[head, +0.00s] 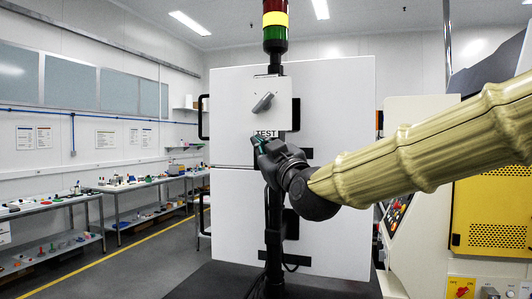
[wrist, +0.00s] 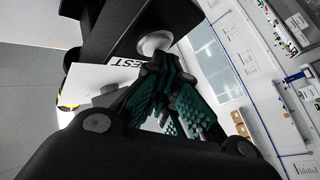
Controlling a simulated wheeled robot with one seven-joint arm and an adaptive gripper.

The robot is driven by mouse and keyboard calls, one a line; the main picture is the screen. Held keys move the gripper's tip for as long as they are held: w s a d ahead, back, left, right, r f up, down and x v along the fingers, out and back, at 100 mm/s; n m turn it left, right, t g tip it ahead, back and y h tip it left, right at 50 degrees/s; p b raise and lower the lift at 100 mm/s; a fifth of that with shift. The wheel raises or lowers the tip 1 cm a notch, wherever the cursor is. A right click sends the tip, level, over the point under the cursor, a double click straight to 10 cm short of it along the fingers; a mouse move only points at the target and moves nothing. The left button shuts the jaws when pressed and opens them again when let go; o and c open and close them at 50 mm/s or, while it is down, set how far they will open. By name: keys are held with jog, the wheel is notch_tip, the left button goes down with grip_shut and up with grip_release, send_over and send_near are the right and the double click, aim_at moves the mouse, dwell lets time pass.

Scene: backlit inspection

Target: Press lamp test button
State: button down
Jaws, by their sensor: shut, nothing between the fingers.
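A pale control box (head: 279,90) on a stand carries a grey rotary handle (head: 262,102) and a TEST label (head: 266,133). In the wrist view the label (wrist: 130,62) shows upside down beside a round whitish dome-shaped button (wrist: 155,42) on a dark mount. My gripper (head: 259,139) is in front of the box's lower edge, just below the label, and hides the button in the head view. In the wrist view my gripper (wrist: 155,66) has its teal-padded fingers shut and empty, their tips close to the button. I cannot tell whether they touch it.
A red, yellow and green stack lamp (head: 275,22) stands above the box. A large white cabinet (head: 335,110) is behind. Benches with small items (head: 135,185) line the left wall. A machine with a yellow panel (head: 495,215) stands at right. The left aisle floor is clear.

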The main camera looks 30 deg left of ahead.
jog(key=shift+w, duration=0.2)
dwell(0.3)
jog(key=shift+s, duration=0.15)
jog(key=shift+s+d+b, duration=0.15)
jog(key=shift+s+b, duration=0.35)
jog(key=shift+s, duration=0.1)
dwell(0.3)
jog(key=s+b, duration=0.1)
jog(key=s, duration=0.1)
jog(key=s+d+b, duration=0.1)
jog(key=s, duration=0.2)
jog(key=shift+d, duration=0.1)
dwell(0.3)
jog(key=shift+w, duration=0.1)
dwell(0.6)
